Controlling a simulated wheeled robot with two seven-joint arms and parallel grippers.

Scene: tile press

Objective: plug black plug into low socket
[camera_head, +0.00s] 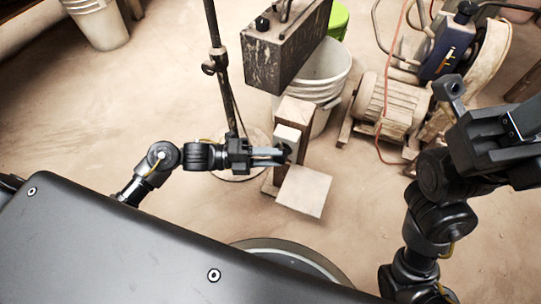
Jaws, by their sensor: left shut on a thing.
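My left gripper (272,155) reaches in from the left at the middle of the view. It is shut on the black plug (284,150), of which only a small dark part shows at the fingertips. The plug is right by a pale grey box (287,136) on the wooden post (297,110), which looks like the socket housing. The socket opening is hidden, and I cannot tell whether the plug touches it or is inside. My right arm stands at the right; its gripper fingers do not show.
A pale square board (304,190) lies at the post's foot. A thin black stand (221,75) rises just behind my left gripper. A motor machine (392,103) with a red cord stands at right.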

